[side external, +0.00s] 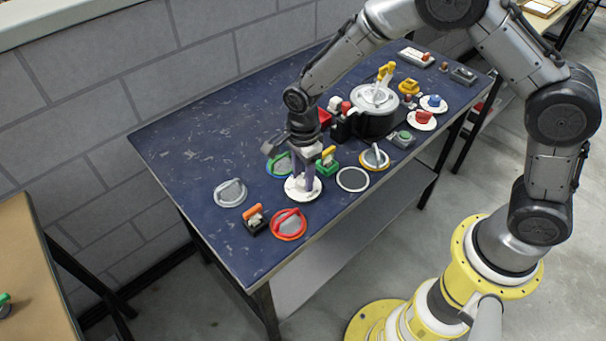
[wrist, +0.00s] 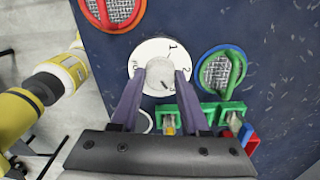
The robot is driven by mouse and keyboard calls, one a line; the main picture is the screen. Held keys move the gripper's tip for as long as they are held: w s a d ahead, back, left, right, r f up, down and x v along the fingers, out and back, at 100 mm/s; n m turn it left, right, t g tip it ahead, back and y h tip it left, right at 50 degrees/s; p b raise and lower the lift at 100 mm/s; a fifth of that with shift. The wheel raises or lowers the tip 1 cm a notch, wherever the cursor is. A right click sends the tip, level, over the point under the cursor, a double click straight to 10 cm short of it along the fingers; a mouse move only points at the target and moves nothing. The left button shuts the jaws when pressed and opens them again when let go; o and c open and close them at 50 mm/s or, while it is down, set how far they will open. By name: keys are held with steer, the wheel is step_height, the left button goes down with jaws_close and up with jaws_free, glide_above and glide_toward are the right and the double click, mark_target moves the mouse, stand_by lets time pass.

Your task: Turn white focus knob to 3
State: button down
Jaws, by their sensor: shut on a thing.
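The white focus knob sits in the middle of a round white dial, which shows at the near part of the blue table in the side view (side external: 296,193). In the wrist view the dial (wrist: 151,48) carries dark numerals, with a 1 near its edge and other marks to the sides, partly hard to read. My gripper (wrist: 161,76) points down at the dial, with its two purple fingers on either side of the pale knob (wrist: 160,72), shut on it. A small dark mark shows on the knob near the fingers. The gripper in the side view (side external: 304,183) hides most of the knob.
A red-rimmed dial (side external: 288,224), a grey dial (side external: 230,193) and a green-blue-rimmed dial (side external: 271,168) surround it. A green clamp block (side external: 327,162) stands close at the right.

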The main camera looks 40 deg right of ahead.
mark_target(303, 180)
steer(key=shift+r, duration=0.15)
steer(key=shift+c, duration=2)
jaws_free()
step_height(303, 180, up, 14)
